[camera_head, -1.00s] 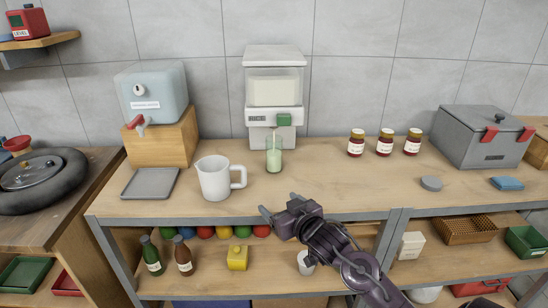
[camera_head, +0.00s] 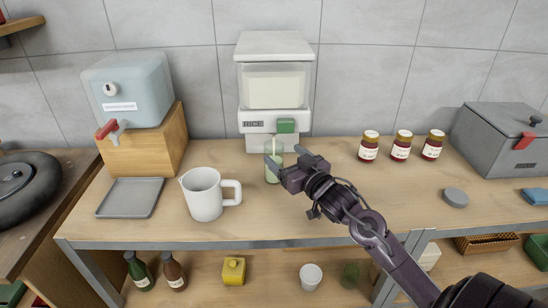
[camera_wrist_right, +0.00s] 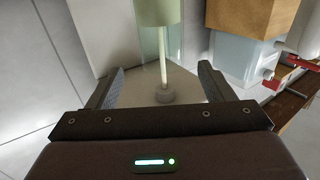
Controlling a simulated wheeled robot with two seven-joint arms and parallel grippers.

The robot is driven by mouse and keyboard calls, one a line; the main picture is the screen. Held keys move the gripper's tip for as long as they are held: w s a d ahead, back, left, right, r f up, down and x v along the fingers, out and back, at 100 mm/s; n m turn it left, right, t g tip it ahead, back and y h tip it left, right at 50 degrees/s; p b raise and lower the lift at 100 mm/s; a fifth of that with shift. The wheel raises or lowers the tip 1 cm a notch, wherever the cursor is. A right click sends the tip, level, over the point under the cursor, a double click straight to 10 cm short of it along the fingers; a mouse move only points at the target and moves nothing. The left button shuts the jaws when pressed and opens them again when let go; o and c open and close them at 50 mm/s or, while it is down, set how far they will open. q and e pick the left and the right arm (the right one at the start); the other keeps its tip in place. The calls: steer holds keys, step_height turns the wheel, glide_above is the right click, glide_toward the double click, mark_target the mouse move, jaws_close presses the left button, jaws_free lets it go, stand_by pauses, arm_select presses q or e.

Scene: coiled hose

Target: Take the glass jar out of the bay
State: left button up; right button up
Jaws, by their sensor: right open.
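The clear glass jar (camera_head: 273,174) stands upright in the bay below the green-fronted spout of the white dispenser (camera_head: 275,82). A pale column runs down inside it to a pale fill. My right gripper (camera_head: 285,156) is open, level with the jar's upper part, and one finger overlaps the jar in the head view. In the wrist view, which looks upside down, the jar (camera_wrist_right: 180,38) shows between and beyond the open fingers of the right gripper (camera_wrist_right: 161,72). I cannot tell whether they touch it. My left gripper is not in view.
A white pitcher (camera_head: 203,196) and a grey tray (camera_head: 130,198) stand to the left, before a blue tank (camera_head: 128,88) with a red tap. Several lidded jars (camera_head: 401,147) and a grey lidded box (camera_head: 495,140) are to the right. The counter just in front of the jar is clear.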

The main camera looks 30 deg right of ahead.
mark_target(269, 144)
steer(key=shift+w, duration=0.25)
steer(key=shift+w+r, duration=0.15)
steer(key=shift+w, duration=0.15)
steer(key=shift+w+a, duration=0.1)
steer(key=shift+w, duration=0.65)
steer(key=w, duration=0.1)
steer(key=w+p, duration=0.1)
steer(key=w, duration=0.2)
steer(key=shift+w+f+p, duration=0.2)
steer(key=shift+f+p, duration=0.1)
steer(key=shift+w, duration=0.35)
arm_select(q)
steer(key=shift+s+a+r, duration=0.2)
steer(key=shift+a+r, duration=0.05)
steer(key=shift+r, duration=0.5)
arm_select(e)
steer(key=c, duration=0.4)
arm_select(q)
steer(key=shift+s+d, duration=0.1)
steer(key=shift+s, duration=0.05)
arm_select(e)
jaws_close()
